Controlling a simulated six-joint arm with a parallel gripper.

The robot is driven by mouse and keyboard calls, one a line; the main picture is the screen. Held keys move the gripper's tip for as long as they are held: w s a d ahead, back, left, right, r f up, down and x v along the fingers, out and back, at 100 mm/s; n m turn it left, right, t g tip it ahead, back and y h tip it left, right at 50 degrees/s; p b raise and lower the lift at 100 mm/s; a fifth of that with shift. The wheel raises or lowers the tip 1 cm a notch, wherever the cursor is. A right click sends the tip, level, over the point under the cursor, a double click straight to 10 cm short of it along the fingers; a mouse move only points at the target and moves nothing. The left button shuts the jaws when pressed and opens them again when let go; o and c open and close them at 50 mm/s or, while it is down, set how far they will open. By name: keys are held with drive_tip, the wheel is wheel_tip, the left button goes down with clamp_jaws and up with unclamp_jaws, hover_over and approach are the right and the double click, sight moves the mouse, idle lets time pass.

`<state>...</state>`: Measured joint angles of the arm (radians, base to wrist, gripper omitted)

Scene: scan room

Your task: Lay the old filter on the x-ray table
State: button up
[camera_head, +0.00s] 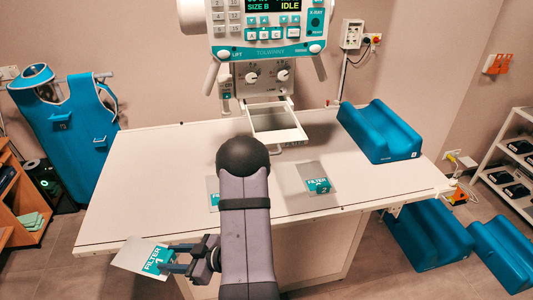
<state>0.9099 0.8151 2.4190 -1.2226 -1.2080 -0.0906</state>
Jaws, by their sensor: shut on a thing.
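My gripper (172,261) is shut on a filter (129,256), a thin pale plate with a teal label reading FILTER. It holds the plate at the front left corner of the x-ray table (120,205), partly past the edge; I cannot tell whether it touches the tabletop. A second filter (312,172) with a teal grip lies on the table right of my arm. A third filter (213,199) lies left of my arm, which hides most of it. I cannot tell from the labels which one is old.
The x-ray head (266,45) hangs over the back of the table, with an open frame-like tray (303,134) below it. A blue cushion (380,133) sits at the back right. A blue apron (75,135) hangs at left. The table's left half is clear.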

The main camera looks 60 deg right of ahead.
drive_tip(key=d+r+m+t+h+b, duration=0.1)
drive_tip(key=d+r+m+h+b, duration=0.15)
drive_tip(key=d, duration=0.95)
drive_tip(key=d+r+m+h+b, duration=0.1)
drive_tip(key=d+r+m+h, duration=0.2)
drive_tip(key=d, duration=0.8)
drive_tip(key=s+d+r+m+g+h+b, duration=0.1)
drive_tip(key=s+d+r+m+h+b, duration=0.1)
drive_tip(key=s+d+b, duration=0.55)
drive_tip(key=s+d+r+m+h+b, duration=0.1)
drive_tip(key=s+d+h+b, duration=0.3)
drive_tip(key=d, duration=0.7)
drive_tip(key=shift+y, duration=0.95)
drive_tip(key=shift+s+f+p, duration=0.2)
drive_tip(key=shift+f+p, duration=0.4)
drive_tip(key=shift+f, duration=1.9)
drive_tip(key=shift+s+f+p, duration=0.15)
drive_tip(key=shift+f+p, duration=0.4)
drive_tip(key=shift+f, duration=1.95)
drive_tip(key=shift+f, duration=0.1)
drive_tip(key=o, duration=1.1)
